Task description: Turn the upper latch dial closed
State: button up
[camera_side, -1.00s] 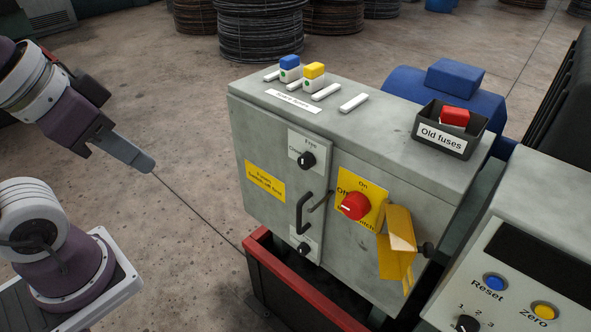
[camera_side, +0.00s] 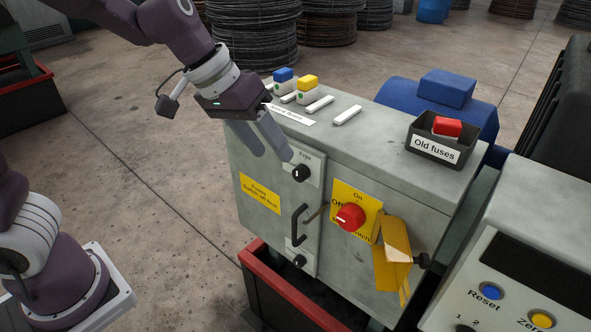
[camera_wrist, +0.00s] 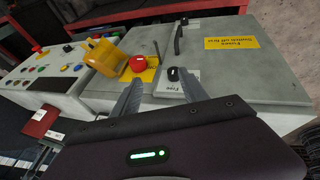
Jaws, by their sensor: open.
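The upper latch dial (camera_side: 301,172) is a small black knob on a pale plate with the word "Free" above it, high on the front of the grey cabinet (camera_side: 260,225). Its exact pointer angle is too small to tell. My gripper (camera_side: 281,153) is just up and left of the dial in the side view, with its fingers slanting down toward it. In the wrist view my gripper (camera_wrist: 161,84) has its fingers spread apart and empty. The dial (camera_wrist: 173,74) shows between and just beyond the fingertips. I see no clear contact.
Below are a black door handle (camera_side: 299,223) and a lower latch dial (camera_side: 299,261). To the right are a red switch (camera_side: 350,217) and a yellow flap (camera_side: 393,252). Fuses (camera_side: 307,88) and an "Old fuses" box (camera_side: 435,150) stand on top. Open floor lies left.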

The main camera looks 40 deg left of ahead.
jog(key=y, duration=0.1)
send_over(297, 171)
jog(key=s+a, duration=0.1)
jog(key=s, duration=0.2)
notch_tip(297, 171, down, 4)
jog(key=x, duration=0.6)
jog(key=shift+w+a, duration=0.2)
jog(key=shift+w, duration=0.1)
grip_shut()
